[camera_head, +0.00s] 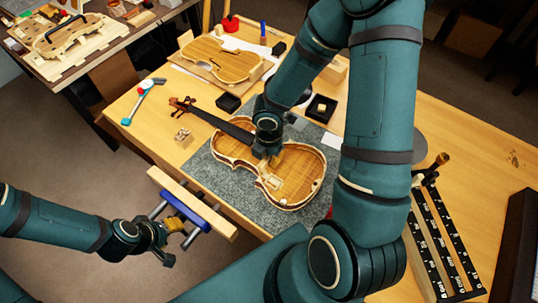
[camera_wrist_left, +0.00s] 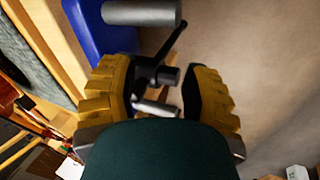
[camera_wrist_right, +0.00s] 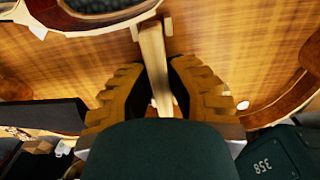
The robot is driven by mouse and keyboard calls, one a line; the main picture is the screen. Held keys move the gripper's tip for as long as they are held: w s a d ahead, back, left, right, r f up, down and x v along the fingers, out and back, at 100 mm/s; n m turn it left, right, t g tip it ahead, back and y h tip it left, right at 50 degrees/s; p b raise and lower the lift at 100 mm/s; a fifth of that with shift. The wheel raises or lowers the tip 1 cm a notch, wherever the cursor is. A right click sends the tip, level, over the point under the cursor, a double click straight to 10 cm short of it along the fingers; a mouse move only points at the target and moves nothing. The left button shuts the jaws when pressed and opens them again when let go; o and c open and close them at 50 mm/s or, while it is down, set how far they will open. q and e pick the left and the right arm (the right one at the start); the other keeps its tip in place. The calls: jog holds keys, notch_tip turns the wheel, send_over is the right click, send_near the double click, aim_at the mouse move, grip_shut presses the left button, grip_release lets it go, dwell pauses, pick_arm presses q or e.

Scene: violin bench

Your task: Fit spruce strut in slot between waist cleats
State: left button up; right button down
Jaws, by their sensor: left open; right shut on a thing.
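The open violin body (camera_head: 300,188) lies on a grey mat, its neck pointing to the upper left. My right gripper (camera_head: 270,157) is low over its waist, shut on the pale spruce strut (camera_wrist_right: 154,60). I cannot tell whether the strut is seated. My left gripper (camera_head: 180,228) is open and empty beside the bench vise; its fingers also show in the left wrist view (camera_wrist_left: 163,95).
The vise with a blue jaw (camera_head: 185,211) sits at the bench's front edge. A black numbered rack (camera_head: 445,245) is at the right.

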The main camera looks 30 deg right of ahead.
pick_arm(q)
jog(key=shift+f, duration=0.25)
pick_arm(e)
jog(key=shift+f, duration=0.25)
jog(key=c, duration=0.5)
grip_release()
pick_arm(q)
jog(key=shift+r, duration=0.1)
pick_arm(e)
jog(key=shift+r, duration=0.1)
